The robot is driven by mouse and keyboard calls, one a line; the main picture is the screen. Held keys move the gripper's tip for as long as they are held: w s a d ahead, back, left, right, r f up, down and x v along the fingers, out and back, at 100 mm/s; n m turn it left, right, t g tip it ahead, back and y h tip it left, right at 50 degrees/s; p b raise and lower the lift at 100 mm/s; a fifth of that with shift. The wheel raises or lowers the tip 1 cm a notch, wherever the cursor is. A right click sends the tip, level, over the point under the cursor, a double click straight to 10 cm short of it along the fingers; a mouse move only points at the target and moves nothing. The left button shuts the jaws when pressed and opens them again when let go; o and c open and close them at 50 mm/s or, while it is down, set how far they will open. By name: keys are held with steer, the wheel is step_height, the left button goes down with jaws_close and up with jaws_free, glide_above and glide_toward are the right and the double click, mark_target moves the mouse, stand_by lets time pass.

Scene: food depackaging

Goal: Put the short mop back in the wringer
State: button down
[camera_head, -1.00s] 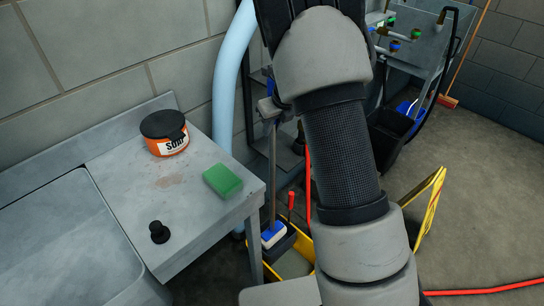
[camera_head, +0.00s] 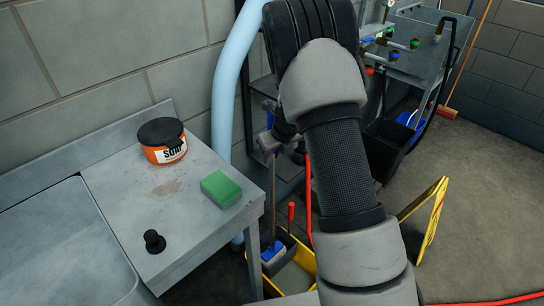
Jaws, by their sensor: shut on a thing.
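The short mop (camera_head: 273,195) stands roughly upright, with a thin handle and a blue head (camera_head: 272,253). Its head is at the dark wringer (camera_head: 290,243) on the yellow bucket (camera_head: 300,261); the lower part of the head is hidden, seemingly inside the wringer. I cannot tell whether it rests on the bottom. My gripper (camera_head: 269,141) is shut on the upper end of the handle, partly hidden behind my arm. The wringer has a red-tipped lever (camera_head: 291,211).
A metal sink counter (camera_head: 130,205) at left holds a soap tub (camera_head: 163,141), a green sponge (camera_head: 221,189) and a black stopper (camera_head: 154,242). A pale blue pipe (camera_head: 230,90) runs behind. A yellow floor sign (camera_head: 424,215) and a cart (camera_head: 420,45) stand at right.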

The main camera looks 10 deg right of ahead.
steer(key=c, duration=1.6)
jaws_free()
steer(key=shift+f, duration=0.1)
steer(key=s+a+r+n+p, duration=0.1)
steer(key=s+r+n, duration=0.4)
steer(key=r, duration=0.4)
steer(key=s+a+r+n+y+p, duration=0.1)
steer(key=s+r+n, duration=0.3)
steer(key=s+r, duration=0.3)
steer(key=s+r+n+p, duration=0.1)
steer(key=s+r+n, duration=0.35)
steer(key=r, duration=0.55)
steer(key=s+r+n+h, duration=0.1)
steer(key=s+n, duration=0.5)
steer(key=s+d+r+n, duration=0.1)
steer(key=s+r+n, duration=0.1)
steer(key=s+n, duration=0.4)
steer(key=s+d+r+n+t+h, duration=0.1)
steer(key=s+r+n, duration=0.1)
steer(key=s+n, duration=0.4)
steer(key=shift+s+n+h, duration=0.25)
steer(key=shift+n+h, duration=0.05)
steer(key=shift+n, duration=0.05)
steer(key=shift+r, duration=0.1)
